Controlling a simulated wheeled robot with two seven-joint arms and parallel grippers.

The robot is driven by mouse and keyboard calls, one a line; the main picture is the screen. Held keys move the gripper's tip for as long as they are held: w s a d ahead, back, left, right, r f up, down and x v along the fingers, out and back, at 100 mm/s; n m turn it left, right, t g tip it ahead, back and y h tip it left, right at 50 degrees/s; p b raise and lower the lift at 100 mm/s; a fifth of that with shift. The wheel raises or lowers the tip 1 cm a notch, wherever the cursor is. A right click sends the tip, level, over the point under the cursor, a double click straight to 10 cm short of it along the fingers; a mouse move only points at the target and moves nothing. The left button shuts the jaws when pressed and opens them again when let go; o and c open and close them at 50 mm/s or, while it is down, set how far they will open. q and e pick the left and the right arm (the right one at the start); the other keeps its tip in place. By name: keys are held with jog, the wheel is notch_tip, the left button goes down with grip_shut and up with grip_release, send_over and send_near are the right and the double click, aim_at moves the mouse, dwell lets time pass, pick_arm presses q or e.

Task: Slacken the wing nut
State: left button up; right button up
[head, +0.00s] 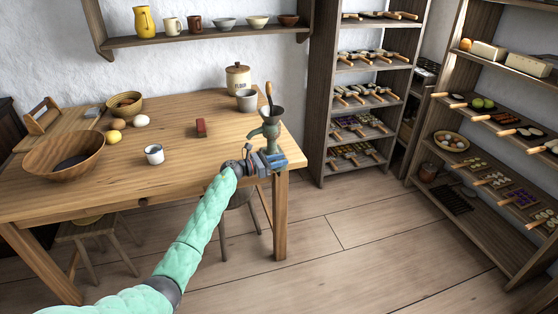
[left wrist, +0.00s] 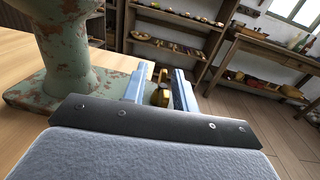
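A green, rust-patched hand grinder (head: 271,133) with a wide hopper stands at the right corner of the wooden table. Its body and foot fill the left of the left wrist view (left wrist: 68,72). A brass-coloured wing nut (left wrist: 160,96) shows between the two pale fingers of my left gripper (left wrist: 160,88). The fingers are apart with the wing nut in the gap, and I see no clear grip on it. In the head view my left gripper (head: 268,162) is at the table corner, just below the grinder, and hides the nut. My right gripper is not in view.
A stool (head: 235,200) stands below. Shelves (head: 365,100) rise behind; the floor at right is clear.

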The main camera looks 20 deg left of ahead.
pick_arm(q)
grip_shut()
jog(key=shift+s+f+n+t+y, duration=0.1)
jog(key=shift+n+t+y, duration=0.3)
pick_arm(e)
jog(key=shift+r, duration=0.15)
